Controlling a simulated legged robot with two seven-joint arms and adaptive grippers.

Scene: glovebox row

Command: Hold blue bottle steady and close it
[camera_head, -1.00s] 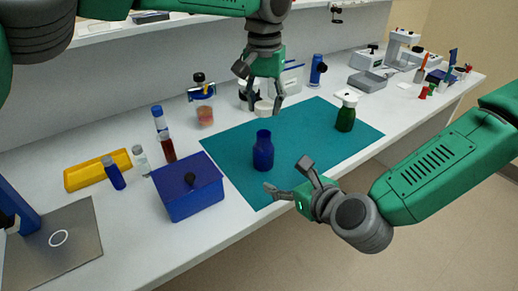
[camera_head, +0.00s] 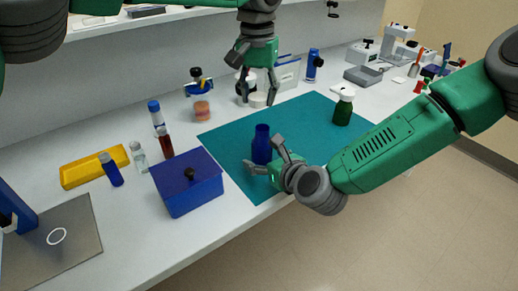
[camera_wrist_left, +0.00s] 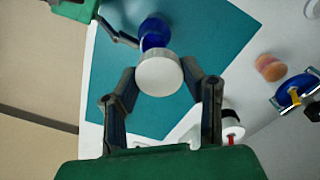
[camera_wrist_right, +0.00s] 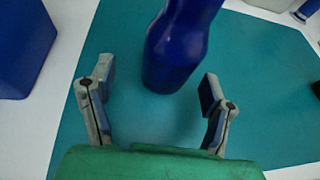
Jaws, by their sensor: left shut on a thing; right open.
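The blue bottle (camera_head: 262,146) stands upright and open-topped on the teal mat (camera_head: 225,138). My right gripper (camera_head: 267,156) is open, with its fingers at either side of the bottle's lower part and not closed on it. In the right wrist view the bottle (camera_wrist_right: 172,55) stands ahead between the spread fingers (camera_wrist_right: 155,92). My left gripper (camera_head: 258,92) is above and behind the bottle, shut on a round white cap (camera_wrist_left: 159,74). In the left wrist view the blue bottle (camera_wrist_left: 154,32) is partly hidden behind the cap.
A blue lidded box (camera_head: 188,190) stands left of the mat. A green bottle with a white top (camera_head: 343,108) is on the mat's right part. Small vials, a yellow rack (camera_head: 95,166) and a jar (camera_head: 201,106) stand farther left. The mat around the blue bottle is clear.

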